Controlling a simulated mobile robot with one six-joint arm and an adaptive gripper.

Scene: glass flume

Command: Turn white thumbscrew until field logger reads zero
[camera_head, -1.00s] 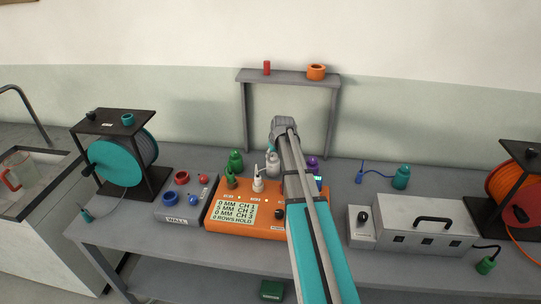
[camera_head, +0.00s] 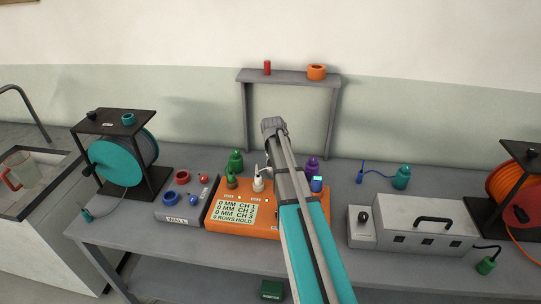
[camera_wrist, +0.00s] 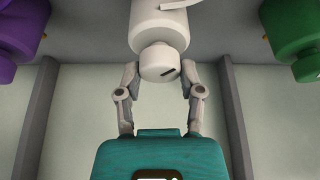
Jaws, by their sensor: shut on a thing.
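The orange field logger (camera_head: 268,226) sits on the bench in the head view. Its display reads 0 MM on CH 1, CH 2 and CH 3, with 0 ROWS HOLD below. In the wrist view, the white thumbscrew (camera_wrist: 160,62) has a dark slanted mark on its end face. My gripper (camera_wrist: 159,74) is shut on it, one finger on each side. In the head view my arm hides the fingers and most of the white gauge.
A green gauge (camera_head: 236,162) and a purple gauge (camera_head: 312,165) stand on either side. A white plug (camera_head: 258,182) stands on the logger. A grey frame (camera_head: 288,77) rises behind. A grey box (camera_head: 426,230) stands right, a cable reel (camera_head: 118,163) left.

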